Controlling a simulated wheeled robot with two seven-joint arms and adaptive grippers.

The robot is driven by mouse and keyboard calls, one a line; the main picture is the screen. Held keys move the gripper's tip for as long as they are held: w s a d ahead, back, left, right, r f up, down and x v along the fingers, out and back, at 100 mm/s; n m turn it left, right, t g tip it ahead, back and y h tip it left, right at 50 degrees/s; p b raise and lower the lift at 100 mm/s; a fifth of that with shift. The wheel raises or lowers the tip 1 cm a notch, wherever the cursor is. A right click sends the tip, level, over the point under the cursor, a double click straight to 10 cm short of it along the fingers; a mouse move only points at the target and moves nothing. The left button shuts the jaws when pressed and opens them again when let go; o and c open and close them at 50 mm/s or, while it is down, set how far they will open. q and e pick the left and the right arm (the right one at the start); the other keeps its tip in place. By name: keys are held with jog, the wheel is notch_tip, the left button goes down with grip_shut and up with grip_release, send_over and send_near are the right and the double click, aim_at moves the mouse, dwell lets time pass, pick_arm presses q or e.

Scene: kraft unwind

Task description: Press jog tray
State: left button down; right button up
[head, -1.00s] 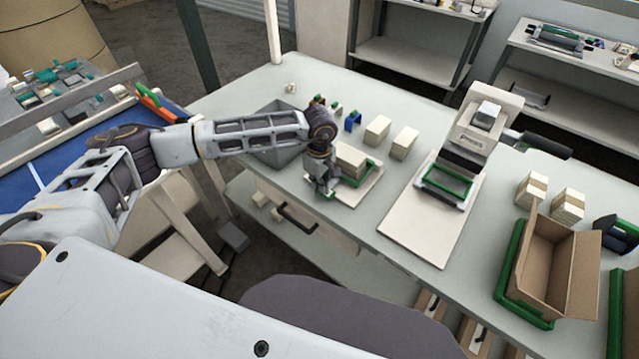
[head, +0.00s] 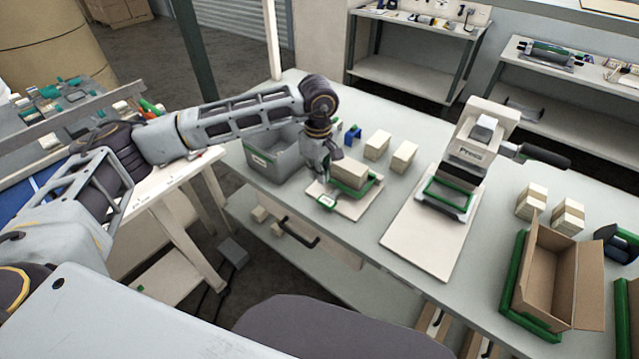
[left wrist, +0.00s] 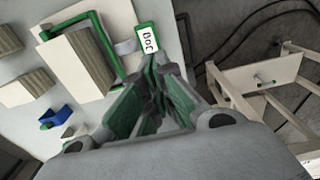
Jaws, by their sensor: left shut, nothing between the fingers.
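The jog tray (head: 345,205) is a pale board with a green frame, holding a cream block of sheets (head: 349,174), on the bench. A green-edged white tag (head: 326,201), lettered "JOG", sits at its front left; it also shows in the left wrist view (left wrist: 148,39). My left gripper (head: 326,178) is shut and empty, pointing down above the tray's left side behind the tag. In the left wrist view the closed fingertips (left wrist: 157,62) lie close to the tag; I cannot tell whether they touch. My right gripper is out of view.
A grey bin (head: 272,164) stands left of the tray. Cream blocks (head: 377,144) and a blue clip (head: 352,134) stand behind it. A press (head: 470,158) on a pale board is to the right, then strapped stacks and an open carton (head: 545,275).

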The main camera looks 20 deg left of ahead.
pick_arm(q)
jog(key=shift+r, duration=1.1)
jog(key=shift+s, duration=0.1)
